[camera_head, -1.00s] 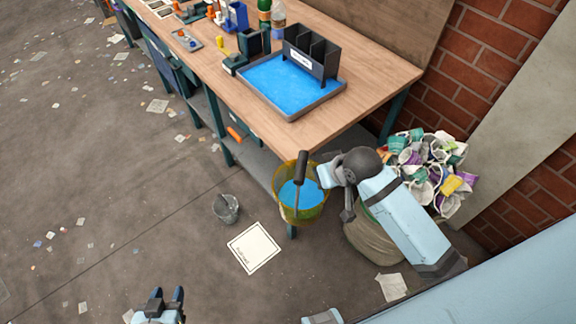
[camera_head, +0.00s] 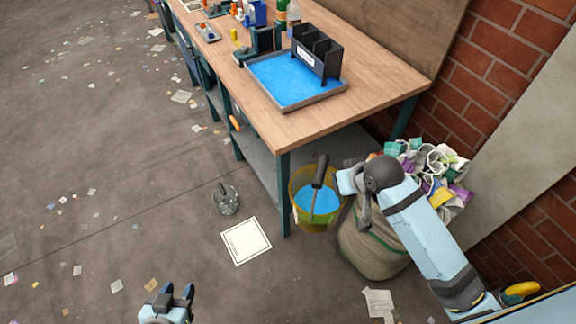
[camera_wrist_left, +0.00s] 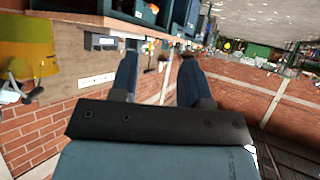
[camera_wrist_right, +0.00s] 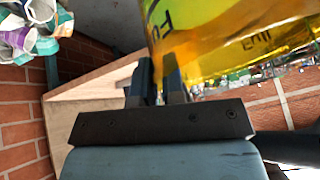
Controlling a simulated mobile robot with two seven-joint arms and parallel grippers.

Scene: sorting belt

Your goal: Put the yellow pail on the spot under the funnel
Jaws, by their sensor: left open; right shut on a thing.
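The yellow pail (camera_head: 325,222), translucent with blue inside, hangs above the floor at the table's near corner in the head view. A dark grip on a thin rod shows over its mouth. My right gripper (camera_head: 346,183) is at the pail's right side; in the right wrist view the closed fingers (camera_wrist_right: 160,75) meet the pail's yellow wall (camera_wrist_right: 225,40). A white square with a dark border (camera_head: 246,241) lies on the floor, left of the pail. My left gripper (camera_head: 178,291) is open and empty at the bottom. I cannot make out a funnel.
A wooden table (camera_head: 385,100) holds a blue tray (camera_head: 290,82) and a black divided holder. A small grey bucket (camera_head: 226,200) stands behind the white square. A full sack (camera_head: 372,245) stands right of the pail. The floor at left is open, with scattered paper scraps.

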